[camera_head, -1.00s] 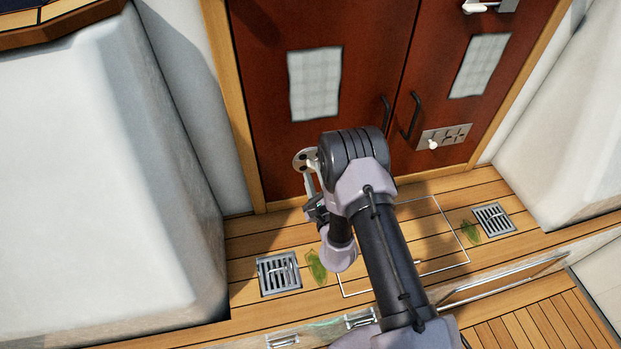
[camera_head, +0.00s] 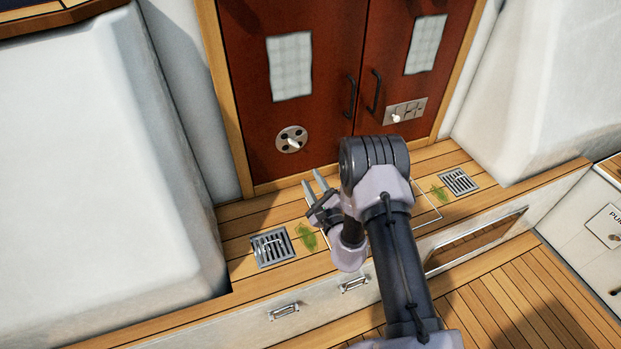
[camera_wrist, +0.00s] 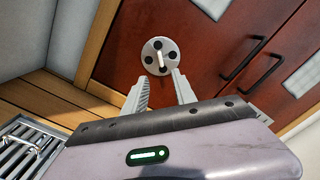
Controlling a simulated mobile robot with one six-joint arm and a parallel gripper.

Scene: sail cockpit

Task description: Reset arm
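My gripper (camera_head: 315,186) is in front of the dark red double doors, low near the wooden ledge, with its two fingers apart and nothing between them. In the wrist view my gripper (camera_wrist: 158,90) also shows its fingers spread. A round metal plate (camera_head: 292,139) with a pale knob sits on the left door, beyond the fingertips and apart from them. The same round plate (camera_wrist: 160,56) lies just past the fingertips in the wrist view. My arm is bent above the ledge and hides part of it.
Two metal drain grates (camera_head: 272,248) (camera_head: 459,181) sit in the wooden ledge, each beside a green leafy patch (camera_head: 306,237). Black handles (camera_head: 350,96) and a rectangular switch plate (camera_head: 405,111) are on the doors. White seats (camera_head: 90,180) flank the doors.

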